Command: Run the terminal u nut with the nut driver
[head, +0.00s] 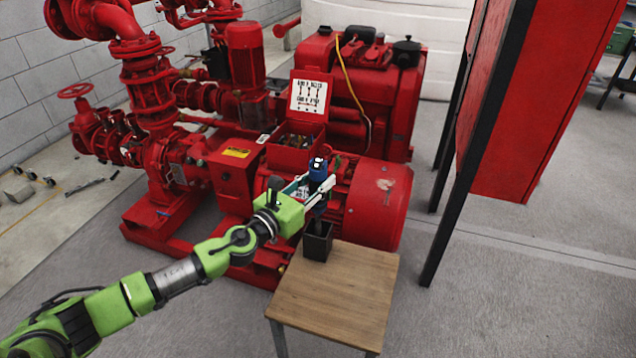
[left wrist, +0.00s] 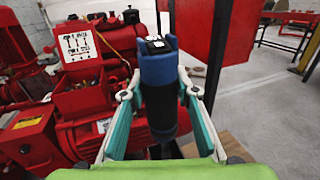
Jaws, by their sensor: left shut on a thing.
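My left gripper (head: 316,188) is shut on the nut driver (head: 318,167), a blue-and-black tool held upright. In the left wrist view the driver (left wrist: 158,88) stands between the two teal-and-white fingers. The black holder (head: 318,243) is directly below it on the small table. I cannot tell whether the driver's lower end is inside the holder or just above it. The open red terminal box (head: 294,150) is behind and left of the gripper, its lid (head: 309,96) raised and showing a wiring diagram. The terminal u nut is too small to make out. My right gripper is not in view.
The wooden table (head: 340,290) is bare apart from the holder. The red motor (head: 378,200) lies close behind the gripper. A red cabinet (head: 545,90) on black posts stands to the right. Grey floor is free right of the table.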

